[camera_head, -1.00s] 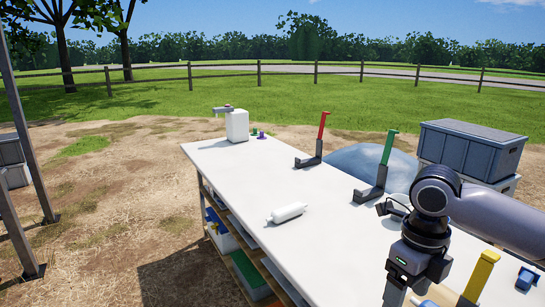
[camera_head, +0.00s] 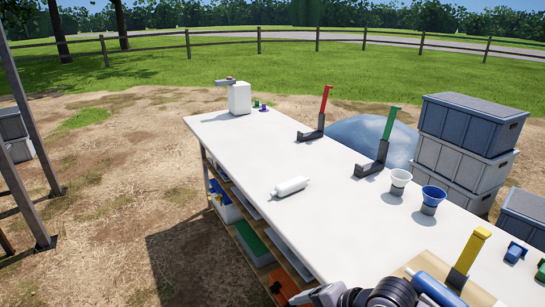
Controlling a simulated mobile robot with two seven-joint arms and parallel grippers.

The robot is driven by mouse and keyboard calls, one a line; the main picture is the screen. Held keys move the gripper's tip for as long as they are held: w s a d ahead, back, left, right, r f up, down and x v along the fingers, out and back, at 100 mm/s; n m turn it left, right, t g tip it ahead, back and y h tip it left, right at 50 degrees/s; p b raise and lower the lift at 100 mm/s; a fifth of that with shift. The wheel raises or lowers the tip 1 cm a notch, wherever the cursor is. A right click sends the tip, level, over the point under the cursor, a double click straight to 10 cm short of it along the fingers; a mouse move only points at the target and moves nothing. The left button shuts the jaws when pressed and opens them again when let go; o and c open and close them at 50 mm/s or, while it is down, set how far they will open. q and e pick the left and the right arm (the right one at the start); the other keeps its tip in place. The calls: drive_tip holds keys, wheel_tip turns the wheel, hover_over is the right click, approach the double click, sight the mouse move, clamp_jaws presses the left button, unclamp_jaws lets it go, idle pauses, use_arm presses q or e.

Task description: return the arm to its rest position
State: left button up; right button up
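Part of my arm (camera_head: 372,297), dark grey with a light grey end, shows at the bottom edge in the head view, over the near end of the white table (camera_head: 235,150). I cannot see any gripper fingers. My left gripper is not in view.
On the table are a white bottle lying down (camera_head: 290,187), a white jug (camera_head: 239,98), red (camera_head: 324,108), green (camera_head: 386,135) and yellow (camera_head: 468,255) upright holders, and a white (camera_head: 399,179) and a blue cup (camera_head: 432,197). A blue cylinder (camera_head: 437,290) lies near my arm. Grey crates (camera_head: 460,155) stand behind.

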use_arm(q)
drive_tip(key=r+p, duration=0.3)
drive_tip(key=p, duration=0.1)
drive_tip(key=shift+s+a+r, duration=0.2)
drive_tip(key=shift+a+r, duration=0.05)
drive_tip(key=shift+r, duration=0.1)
use_arm(e)
drive_tip(key=s+d+f+m+t+h, duration=0.2)
drive_tip(key=s+d+m, duration=0.4)
drive_tip(key=m, duration=0.5)
drive_tip(key=s+d+f+m+t+h, duration=0.2)
drive_tip(key=s+d+f+m+t, duration=0.2)
drive_tip(key=s+d+m, duration=0.3)
drive_tip(key=s+f+m, duration=0.1)
drive_tip(key=s+m, duration=0.1)
drive_tip(key=m, duration=0.3)
drive_tip(key=shift+f+h, duration=0.3)
drive_tip(key=shift+f, duration=0.05)
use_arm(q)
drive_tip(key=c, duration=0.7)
use_arm(e)
drive_tip(key=c, duration=0.6)
drive_tip(key=shift+s+m, duration=0.15)
drive_tip(key=shift+m, duration=0.15)
